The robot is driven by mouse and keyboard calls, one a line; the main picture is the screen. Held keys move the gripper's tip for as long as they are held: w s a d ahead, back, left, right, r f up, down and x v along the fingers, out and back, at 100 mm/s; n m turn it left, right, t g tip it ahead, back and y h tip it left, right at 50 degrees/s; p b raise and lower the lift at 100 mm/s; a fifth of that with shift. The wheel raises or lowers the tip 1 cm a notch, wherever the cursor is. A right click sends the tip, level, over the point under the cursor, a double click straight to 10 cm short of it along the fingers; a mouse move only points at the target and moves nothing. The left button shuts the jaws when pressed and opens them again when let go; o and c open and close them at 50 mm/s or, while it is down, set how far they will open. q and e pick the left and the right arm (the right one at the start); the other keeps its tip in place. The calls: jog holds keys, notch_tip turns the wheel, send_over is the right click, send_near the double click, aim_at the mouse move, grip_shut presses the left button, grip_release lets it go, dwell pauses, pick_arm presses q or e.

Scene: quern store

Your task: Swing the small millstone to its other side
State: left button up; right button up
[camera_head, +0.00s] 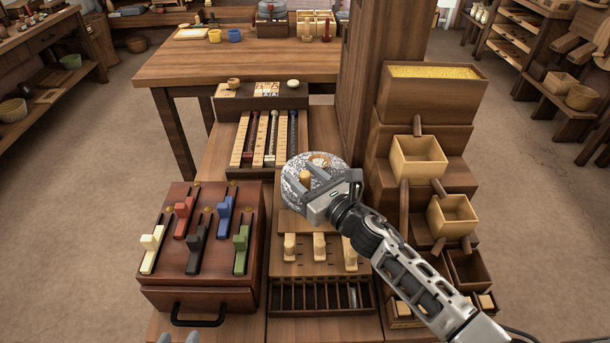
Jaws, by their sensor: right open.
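The small millstone (297,163) is a round, speckled grey stone in the middle of the view, with a brown patch on top. A short wooden handle peg (306,177) stands on its near side. My right gripper (303,177) is over the near part of the stone, its open fingers on either side of the peg; I cannot tell whether they touch it. The gripper and wrist hide the stone's near right part.
A reddish-brown box (215,270) with coloured sliding levers stands at the left front. A board with wooden pegs (320,266) lies nearer than the stone. Stepped wooden bins (418,158) and a tall post (362,90) stand at the right. A rack of rods (268,142) lies behind.

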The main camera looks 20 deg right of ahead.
pick_arm(q)
jog(key=shift+r, duration=0.1)
pick_arm(e)
grip_shut()
jog(key=shift+s+d+n+g+y+b, duration=0.15)
jog(key=shift+d+n+g+y+b, duration=0.25)
jog(key=shift+n+y, duration=0.4)
jog(key=y, duration=0.1)
jog(key=n+g+y+b, duration=0.1)
jog(key=d+b, duration=0.1)
jog(key=shift+s+f+n+g+y, duration=0.3)
jog(key=shift+n+y, duration=0.1)
jog(key=shift+s+d+n+g+y+b, duration=0.1)
jog(key=shift+d+n+g+y+b, duration=0.05)
jog(key=shift+n+g+y+b, duration=0.3)
jog(key=shift+r+y, duration=0.2)
jog(key=shift+y, duration=0.05)
pick_arm(q)
jog(key=shift+d+f+t, duration=0.1)
jog(key=shift+f+t, duration=0.2)
jog(key=shift+f, duration=0.35)
pick_arm(e)
jog(key=shift+s+r, duration=0.1)
grip_release()
